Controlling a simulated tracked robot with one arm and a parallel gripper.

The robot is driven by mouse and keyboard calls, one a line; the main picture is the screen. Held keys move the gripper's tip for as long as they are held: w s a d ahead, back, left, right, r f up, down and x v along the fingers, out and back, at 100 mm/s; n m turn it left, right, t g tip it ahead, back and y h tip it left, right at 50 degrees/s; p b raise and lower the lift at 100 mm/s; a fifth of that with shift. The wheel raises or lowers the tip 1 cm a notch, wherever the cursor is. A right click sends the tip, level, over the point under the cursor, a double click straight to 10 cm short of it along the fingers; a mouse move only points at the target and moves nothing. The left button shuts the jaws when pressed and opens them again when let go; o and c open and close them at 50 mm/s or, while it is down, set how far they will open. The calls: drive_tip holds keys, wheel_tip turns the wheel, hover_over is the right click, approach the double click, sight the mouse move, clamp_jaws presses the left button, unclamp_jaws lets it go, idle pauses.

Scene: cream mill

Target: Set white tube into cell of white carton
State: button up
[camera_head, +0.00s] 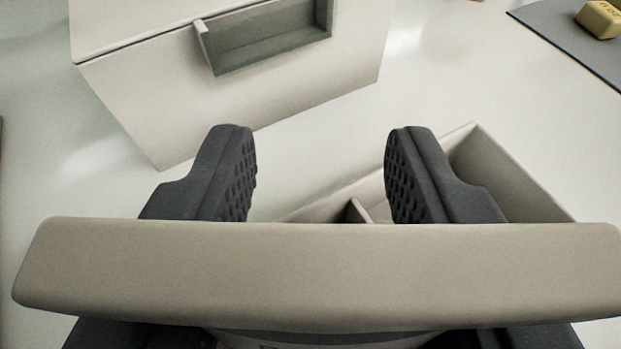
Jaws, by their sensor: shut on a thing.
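My gripper (320,165) shows its two dark, dimpled fingers at the middle, with a wide gap between their tips. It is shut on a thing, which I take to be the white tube. The beige bar of my own gripper hides the lower fingers, and I cannot see the tube itself. The white carton (512,172) is an open box below and beyond the fingers. Its far right corner and part of a cell divider (356,210) show. The right finger and the bar cover much of it, so the cells show only in part.
A large pale box with a grey recessed drawer or tray (270,40) stands at the upper left, close beyond the left finger. A dark grey mat (560,35) with a yellow block (600,18) lies at the upper right. The pale tabletop between them is clear.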

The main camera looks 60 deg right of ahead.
sight(346, 103)
drive_tip(key=shift+f, duration=0.95)
idle(0.9)
drive_tip(key=o, duration=1.1)
drive_tip(key=shift+o, duration=0.2)
drive_tip(key=shift+s+r+p, duration=0.1)
drive_tip(key=shift+r+p, duration=2)
drive_tip(key=shift+r, duration=0.95)
